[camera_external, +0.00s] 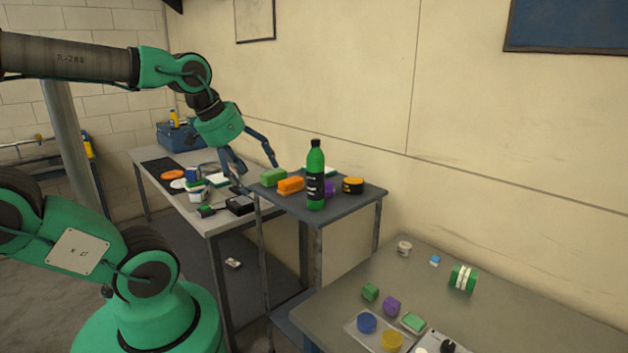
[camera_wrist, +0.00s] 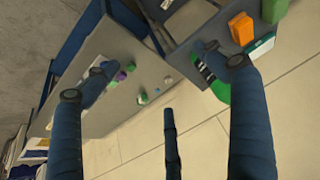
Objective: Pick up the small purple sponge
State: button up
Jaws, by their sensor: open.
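A small purple block (camera_external: 391,306) lies on the near grey table, beside a green block (camera_external: 370,292). Another purple thing (camera_external: 329,188) shows partly behind the green bottle (camera_external: 316,180) on the dark cart top. I cannot tell which of the two is the small purple sponge. In the wrist view a small purple thing (camera_wrist: 120,76) lies among other small items on a grey table. My gripper (camera_external: 257,168) is open and empty, its fingers spread in the air near the cart's far left edge. It also shows in the wrist view (camera_wrist: 152,62).
The bottle stands tall there. A cluttered workbench (camera_external: 212,223) is behind. The near table's right side (camera_external: 530,310) is largely clear.

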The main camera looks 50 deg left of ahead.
jog(key=c, duration=0.4)
jog(key=w+d+f+g+p, duration=0.1)
jog(key=w+d+f, duration=0.2)
jog(key=w+d, duration=0.4)
jog(key=w+d+f+g+p, duration=0.1)
jog(key=w+d+f, duration=0.3)
jog(key=w, duration=0.5)
jog(key=w+d+f, duration=0.2)
jog(key=d+f, duration=0.4)
jog(key=w+d+f+g+p, duration=0.1)
jog(key=w+d+f, duration=0.1)
jog(key=d+f, duration=0.4)
jog(key=w+d+f+g, duration=0.1)
jog(key=w+d+f, duration=0.2)
jog(key=d+f, duration=0.3)
jog(key=shift+d, duration=1)
